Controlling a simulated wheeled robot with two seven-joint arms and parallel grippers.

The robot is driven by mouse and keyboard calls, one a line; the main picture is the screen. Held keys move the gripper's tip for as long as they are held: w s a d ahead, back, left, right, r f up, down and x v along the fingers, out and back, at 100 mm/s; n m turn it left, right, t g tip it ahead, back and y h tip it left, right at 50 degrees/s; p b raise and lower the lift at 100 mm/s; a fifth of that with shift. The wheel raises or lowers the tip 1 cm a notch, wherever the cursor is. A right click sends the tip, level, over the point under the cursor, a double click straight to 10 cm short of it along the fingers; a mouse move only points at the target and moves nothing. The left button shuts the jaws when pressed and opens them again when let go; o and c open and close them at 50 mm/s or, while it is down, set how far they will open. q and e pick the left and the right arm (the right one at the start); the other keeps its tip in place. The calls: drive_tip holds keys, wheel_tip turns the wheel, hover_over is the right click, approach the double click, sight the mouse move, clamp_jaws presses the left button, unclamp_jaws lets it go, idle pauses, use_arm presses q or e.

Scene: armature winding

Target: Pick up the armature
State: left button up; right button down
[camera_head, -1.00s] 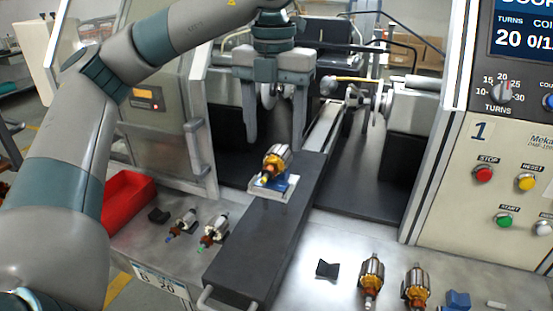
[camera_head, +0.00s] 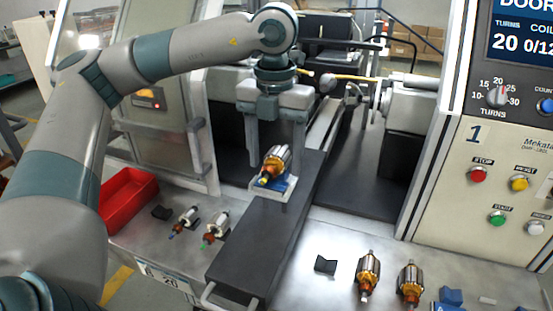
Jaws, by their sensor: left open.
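An armature (camera_head: 275,162) with a copper winding and steel core rests tilted on a small blue holder with a pale base (camera_head: 284,189), on the dark slide rail (camera_head: 262,232). My left gripper (camera_head: 272,150) is open, its two fingers pointing down, one to the left and one to the right of the armature. Whether the fingers are level with the armature in depth I cannot tell; no contact shows. My right gripper is not in view.
Two armatures (camera_head: 367,273) (camera_head: 411,283) stand at the front right near a black block (camera_head: 325,264). Two smaller ones (camera_head: 215,228) (camera_head: 185,219) lie left of the rail, near a red bin (camera_head: 128,199). The control panel (camera_head: 501,170) stands right. The winding machine (camera_head: 408,105) is behind.

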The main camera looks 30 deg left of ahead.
sight(276, 153)
use_arm(q)
drive_tip(key=shift+c, duration=0.3)
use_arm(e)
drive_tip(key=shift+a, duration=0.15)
use_arm(q)
clamp_jaws()
drive_tip(key=shift+r, duration=0.15)
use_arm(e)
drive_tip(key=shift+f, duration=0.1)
